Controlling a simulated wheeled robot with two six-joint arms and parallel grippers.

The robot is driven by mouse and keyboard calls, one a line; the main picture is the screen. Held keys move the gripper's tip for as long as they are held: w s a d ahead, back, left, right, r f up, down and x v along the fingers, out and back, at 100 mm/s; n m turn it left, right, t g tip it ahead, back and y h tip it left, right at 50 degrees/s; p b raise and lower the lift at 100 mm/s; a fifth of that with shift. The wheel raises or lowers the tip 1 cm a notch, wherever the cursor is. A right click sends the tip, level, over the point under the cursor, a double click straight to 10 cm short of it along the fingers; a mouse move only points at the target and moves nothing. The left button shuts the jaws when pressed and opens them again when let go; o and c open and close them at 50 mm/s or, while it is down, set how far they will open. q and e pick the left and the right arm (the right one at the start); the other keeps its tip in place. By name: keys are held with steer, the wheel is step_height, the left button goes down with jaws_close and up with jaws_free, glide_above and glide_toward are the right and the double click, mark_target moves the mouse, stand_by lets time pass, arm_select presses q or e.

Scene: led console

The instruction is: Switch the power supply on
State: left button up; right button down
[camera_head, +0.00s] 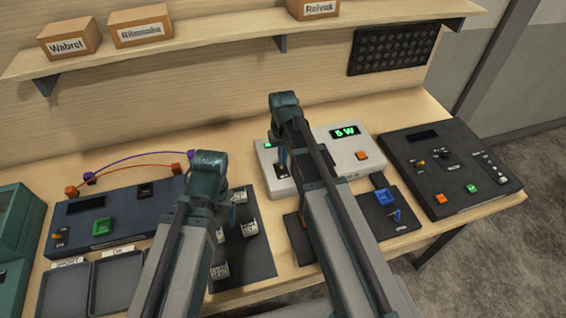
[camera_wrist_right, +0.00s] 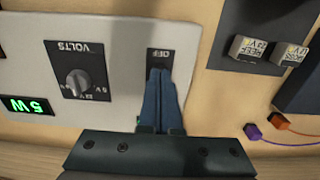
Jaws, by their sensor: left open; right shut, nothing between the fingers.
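The power supply (camera_head: 345,143) is a pale grey box on the bench, partly hidden behind my right arm. It has a lit green display (camera_head: 345,132), an orange button (camera_head: 361,155) and, in the right wrist view, a VOLTS knob (camera_wrist_right: 78,84). A dark switch plate (camera_wrist_right: 160,55) on its panel bears the label OFF, upside down in that view. My right gripper (camera_wrist_right: 158,75) is shut and empty, its fingertips over this plate, covering the switch; contact cannot be told. The right gripper also shows in the head view (camera_head: 283,167). My left gripper (camera_head: 232,205) is open over a dark board.
The dark board (camera_head: 262,262) carries several small labelled blocks. A dark console (camera_head: 130,205) with a green button stands left, behind two trays (camera_head: 115,270). Another console (camera_head: 450,170) stands right. Orange and purple leads lie at the back; a shelf (camera_head: 215,45) with boxes runs above.

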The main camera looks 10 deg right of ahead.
arm_select(q)
step_height(320, 180, up, 5)
steer(key=p, duration=0.4)
steer(key=shift+f, duration=0.1)
arm_select(e)
steer(key=r, duration=0.4)
steer(key=shift+s+r, duration=0.25)
steer(key=shift+r, duration=0.15)
steer(key=shift+f, duration=0.1)
arm_select(q)
step_height(320, 180, down, 9)
steer(key=b, duration=0.8)
steer(key=shift+b, duration=0.4)
arm_select(e)
steer(key=s+a+f+n, duration=0.1)
steer(key=s+a+f, duration=0.2)
steer(key=s, duration=0.2)
steer(key=s+a+f+n, duration=0.1)
steer(key=s+a+f, duration=0.1)
steer(key=s, duration=0.3)
steer(key=s+a+f+n+h, duration=0.1)
steer(key=s+a+f, duration=0.2)
steer(key=s+a, duration=0.2)
steer(key=shift+s+a+f, duration=0.1)
steer(key=shift+s+f, duration=0.25)
steer(key=shift+s, duration=0.25)
steer(key=shift+a+r, duration=0.1)
